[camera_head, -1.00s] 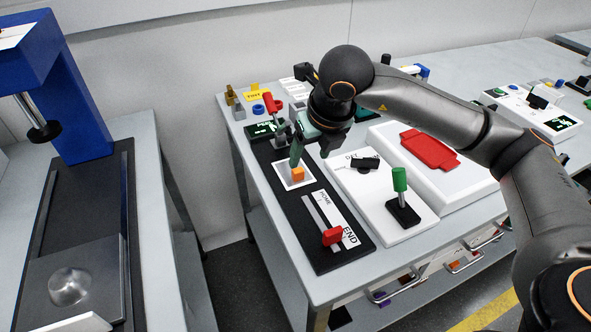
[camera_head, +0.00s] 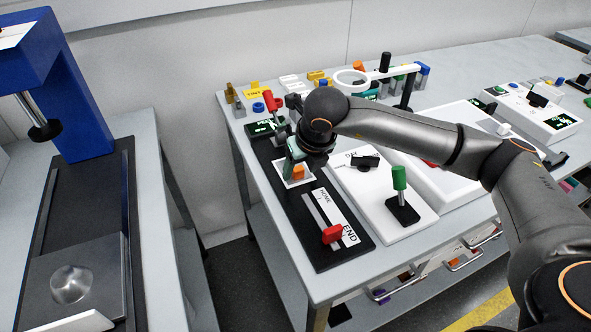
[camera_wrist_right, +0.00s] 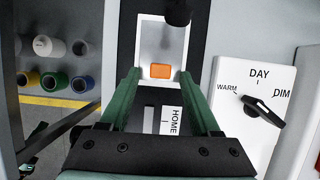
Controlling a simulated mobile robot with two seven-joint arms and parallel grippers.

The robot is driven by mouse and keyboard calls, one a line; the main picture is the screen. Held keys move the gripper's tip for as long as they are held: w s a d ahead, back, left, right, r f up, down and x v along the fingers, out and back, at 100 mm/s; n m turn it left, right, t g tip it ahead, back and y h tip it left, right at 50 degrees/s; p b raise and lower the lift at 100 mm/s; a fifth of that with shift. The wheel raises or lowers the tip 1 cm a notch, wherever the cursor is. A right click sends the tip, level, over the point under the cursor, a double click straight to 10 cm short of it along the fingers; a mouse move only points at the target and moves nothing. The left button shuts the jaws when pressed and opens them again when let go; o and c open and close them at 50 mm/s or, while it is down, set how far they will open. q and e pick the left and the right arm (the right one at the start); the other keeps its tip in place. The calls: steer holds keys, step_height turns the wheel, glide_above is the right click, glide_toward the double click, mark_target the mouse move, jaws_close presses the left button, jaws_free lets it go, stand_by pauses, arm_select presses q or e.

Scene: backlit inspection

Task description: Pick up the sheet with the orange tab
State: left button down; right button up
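The sheet (camera_head: 281,178) is a small white-bordered rectangle lying on the black panel (camera_head: 322,263). Its orange tab (camera_head: 298,172) stands at its near side. In the right wrist view, the sheet (camera_wrist_right: 143,45) has a grey middle, and the orange tab (camera_wrist_right: 161,71) shows between the fingertips. My right gripper (camera_head: 294,168) is over the sheet with green fingers pointing down at it. In the wrist view the right gripper (camera_wrist_right: 160,76) is open, with a clear gap on both sides of the tab. My left gripper is not in view.
A red slider knob (camera_head: 332,235) sits nearer on the panel. A white board with a black dial (camera_head: 365,163) and a green-handled lever (camera_head: 400,190) stand right of it. A red-handled lever (camera_head: 271,104) is behind the gripper. A magnifier ring (camera_head: 352,79) stands farther back.

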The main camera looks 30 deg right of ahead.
jaws_close()
steer(key=shift+r, duration=0.1)
stand_by(0.5)
